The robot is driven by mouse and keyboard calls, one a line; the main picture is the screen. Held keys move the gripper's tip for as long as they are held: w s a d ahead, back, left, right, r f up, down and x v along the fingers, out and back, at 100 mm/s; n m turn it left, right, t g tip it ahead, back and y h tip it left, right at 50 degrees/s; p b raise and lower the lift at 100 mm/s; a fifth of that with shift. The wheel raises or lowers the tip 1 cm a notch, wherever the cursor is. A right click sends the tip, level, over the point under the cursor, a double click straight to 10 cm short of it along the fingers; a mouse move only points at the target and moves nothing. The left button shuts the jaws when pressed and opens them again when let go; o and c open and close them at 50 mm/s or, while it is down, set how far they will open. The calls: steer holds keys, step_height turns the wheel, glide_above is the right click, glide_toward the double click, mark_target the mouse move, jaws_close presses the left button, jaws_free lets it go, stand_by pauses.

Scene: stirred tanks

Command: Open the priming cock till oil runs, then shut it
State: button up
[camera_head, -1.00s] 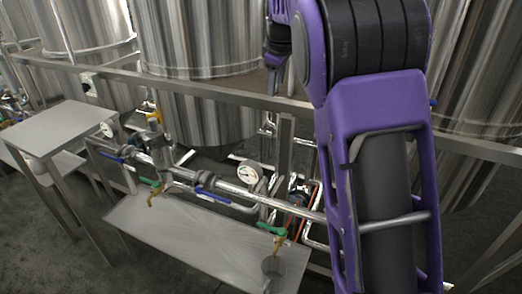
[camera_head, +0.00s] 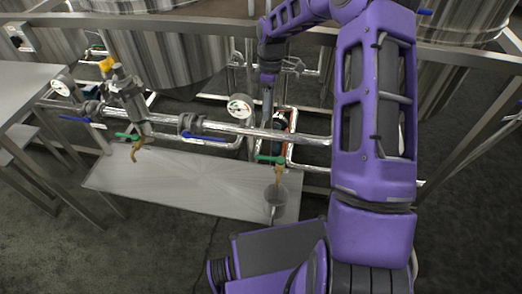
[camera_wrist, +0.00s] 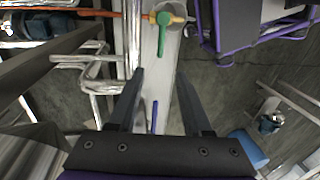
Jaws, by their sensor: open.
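A brass cock with a green lever (camera_head: 270,159) hangs from the pipe at right of centre in the head view. A second brass cock with a green lever (camera_head: 129,137) is at left. The pictures do not mark which is the priming cock. My gripper (camera_wrist: 160,80) is open and empty, apart from the lever, which lies ahead between its fingers. No running oil is visible.
A steel shelf (camera_head: 190,185) lies under the pipe (camera_head: 260,132). Blue levers (camera_head: 207,137) and a round gauge (camera_head: 240,105) sit close by. A rail (camera_head: 150,28) crosses before the tanks. A side table (camera_head: 28,80) is at left. The floor in front is open.

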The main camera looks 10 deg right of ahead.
mark_target(267, 158)
steer(key=s+f, duration=0.1)
steer(key=f, duration=0.4)
steer(key=s+a+f+b, duration=0.1)
steer(key=f, duration=0.5)
steer(key=s+f+b, duration=0.1)
steer(key=f, duration=0.5)
steer(key=shift+s+a+f, duration=0.15)
jaws_close()
stand_by(0.8)
